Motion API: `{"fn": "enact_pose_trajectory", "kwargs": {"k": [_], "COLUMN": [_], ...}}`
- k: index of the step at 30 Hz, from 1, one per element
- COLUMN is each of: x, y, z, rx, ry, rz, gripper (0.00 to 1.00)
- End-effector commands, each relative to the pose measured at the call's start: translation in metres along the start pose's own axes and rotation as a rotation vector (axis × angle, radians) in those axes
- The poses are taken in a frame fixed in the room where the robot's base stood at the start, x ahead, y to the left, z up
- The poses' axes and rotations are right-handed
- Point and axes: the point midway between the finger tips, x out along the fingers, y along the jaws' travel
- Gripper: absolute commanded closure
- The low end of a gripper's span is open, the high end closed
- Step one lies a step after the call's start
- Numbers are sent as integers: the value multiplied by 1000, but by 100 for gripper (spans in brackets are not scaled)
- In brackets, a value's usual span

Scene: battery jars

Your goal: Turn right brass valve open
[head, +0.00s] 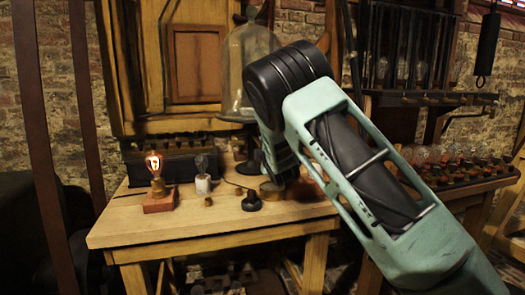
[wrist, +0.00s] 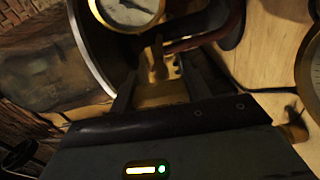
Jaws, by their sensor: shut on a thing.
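In the wrist view, my gripper (wrist: 163,82) has its two dark fingers on either side of a brass valve piece (wrist: 156,68), shut on it. The brass shows between the fingers, below a white-faced gauge with a brass rim (wrist: 128,10). How far the valve is turned cannot be told. In the head view, my arm comes in from the right and bends down to the table behind the bulbs; the valve and my fingertips are hidden there.
A glass bell jar (head: 243,62) stands close behind my arm. A lit bulb on a red base (head: 158,198), an unlit bulb on a white base (head: 203,184) and a black knob-like piece (head: 252,202) are on the wooden table (head: 140,228). The table's front left is clear.

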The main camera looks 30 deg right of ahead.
Motion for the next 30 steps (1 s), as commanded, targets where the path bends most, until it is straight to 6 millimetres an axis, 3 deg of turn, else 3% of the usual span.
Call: {"fn": "enact_pose_trajectory", "kwargs": {"k": [21, 22, 24, 30], "x": [0, 0, 0, 0], "y": [-2, -2, -2, -1], "z": [0, 0, 0, 0], "rx": [-76, -76, -76, -75], "ry": [1, 1, 1, 1], "rz": [-3, -3, -3, -1], "gripper": [76, 47, 31, 31]}}
